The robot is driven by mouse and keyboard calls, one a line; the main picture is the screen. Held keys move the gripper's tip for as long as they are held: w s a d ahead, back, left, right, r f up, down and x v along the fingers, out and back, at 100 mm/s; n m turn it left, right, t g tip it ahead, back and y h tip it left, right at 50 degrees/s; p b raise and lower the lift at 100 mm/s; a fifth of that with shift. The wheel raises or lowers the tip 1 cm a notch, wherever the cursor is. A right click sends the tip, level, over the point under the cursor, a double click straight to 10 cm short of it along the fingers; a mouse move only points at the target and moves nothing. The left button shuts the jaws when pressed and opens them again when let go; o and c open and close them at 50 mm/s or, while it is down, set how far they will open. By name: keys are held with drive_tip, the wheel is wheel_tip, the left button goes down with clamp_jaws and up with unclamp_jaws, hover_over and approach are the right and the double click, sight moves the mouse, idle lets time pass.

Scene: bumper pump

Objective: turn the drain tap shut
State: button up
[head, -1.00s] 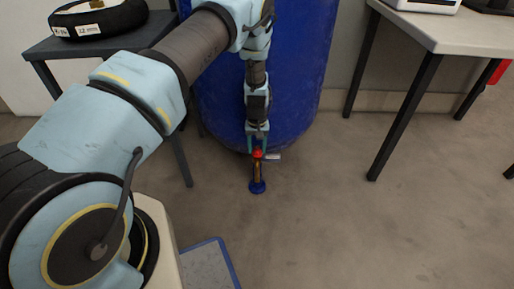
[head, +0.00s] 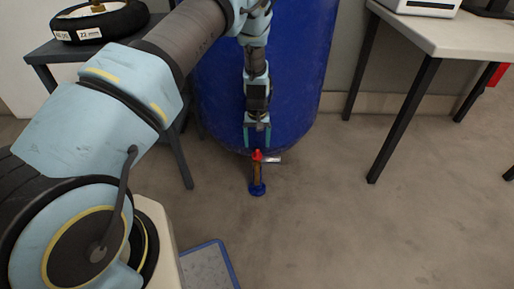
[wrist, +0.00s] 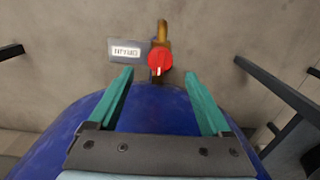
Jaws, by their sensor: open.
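The drain tap has a red knob (head: 256,155) on a brass pipe (head: 257,172) with a blue end (head: 257,189), low at the front of the blue tank. In the wrist view the red knob (wrist: 159,62) shows a pale mark toward the lower edge of its face. My gripper (head: 257,143) is open and empty just above the knob in the head view. In the wrist view the teal fingers (wrist: 159,76) stand apart, with the knob beyond and between their tips. I see no finger touching it.
A label plate (wrist: 127,50), apparently reading DRAIN, sits beside the knob. The blue tank (head: 300,80) stands behind. A dark table (head: 90,45) is at left and a pale table (head: 440,30) at right. The floor between is clear.

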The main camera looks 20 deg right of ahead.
sight(257, 152)
wheel_tip(257, 152, up, 6)
drive_tip(key=shift+f, duration=0.1)
idle(0.5)
drive_tip(key=w+a+r+n, duration=0.1)
drive_tip(key=a+r+n, duration=0.1)
drive_tip(key=a+r, duration=1.65)
drive_tip(key=s+a+r+n+t, duration=0.1)
drive_tip(key=s+a+r, duration=0.4)
drive_tip(key=a, duration=0.4)
drive_tip(key=s+a+r+n+t, duration=0.1)
drive_tip(key=s+a+r, duration=0.1)
drive_tip(key=s+a, duration=0.6)
wheel_tip(257, 152, up, 23)
drive_tip(key=p, duration=2.3)
drive_tip(key=shift+w+a+p, duration=0.35)
drive_tip(key=shift+w+a, duration=0.1)
drive_tip(key=shift+r, duration=0.1)
